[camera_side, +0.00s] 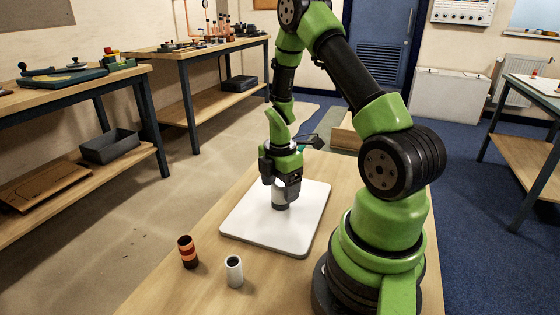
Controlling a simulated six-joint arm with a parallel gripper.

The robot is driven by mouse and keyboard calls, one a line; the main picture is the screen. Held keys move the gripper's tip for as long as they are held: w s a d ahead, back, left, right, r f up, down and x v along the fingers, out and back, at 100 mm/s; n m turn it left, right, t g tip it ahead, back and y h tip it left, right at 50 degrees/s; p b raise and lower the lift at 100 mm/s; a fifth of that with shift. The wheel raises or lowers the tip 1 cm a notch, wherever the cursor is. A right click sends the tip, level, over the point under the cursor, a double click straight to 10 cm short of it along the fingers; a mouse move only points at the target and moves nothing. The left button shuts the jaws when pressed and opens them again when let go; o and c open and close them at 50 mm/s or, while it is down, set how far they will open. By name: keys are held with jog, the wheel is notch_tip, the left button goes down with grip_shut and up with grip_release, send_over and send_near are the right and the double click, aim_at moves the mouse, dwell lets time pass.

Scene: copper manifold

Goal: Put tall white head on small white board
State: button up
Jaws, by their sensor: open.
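The small white board (300,225) lies flat on the wooden table, a pale slab with rounded corners. My gripper (281,192) points down over the far middle part of the board and is open. A white piece with a dark grey lower end (280,206) is at its fingertips and appears to stand upright on the board. The fingers partly hide this piece, so I cannot tell its full height or whether they touch it. It looks like the tall white head.
A white cylinder with a dark open top (234,271) stands on the table in front of the board. A dark brown cylinder with orange bands (187,252) stands to its left. The table's left front area is otherwise clear. Workbenches stand farther back.

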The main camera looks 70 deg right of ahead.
aim_at(279, 184)
notch_tip(279, 184, up, 10)
jog(key=shift+a, duration=0.15)
jog(key=s+a+r+m+t+y, duration=0.1)
jog(key=s+a+r+m+t, duration=0.2)
jog(key=a+r+m, duration=0.5)
jog(key=s+a+r+m+t+y, duration=0.1)
jog(key=s+a+r+m+t, duration=0.3)
jog(key=a+r+m, duration=0.4)
jog(key=a, duration=0.3)
jog(key=shift+s+a+r, duration=0.2)
jog(key=shift+s, duration=0.2)
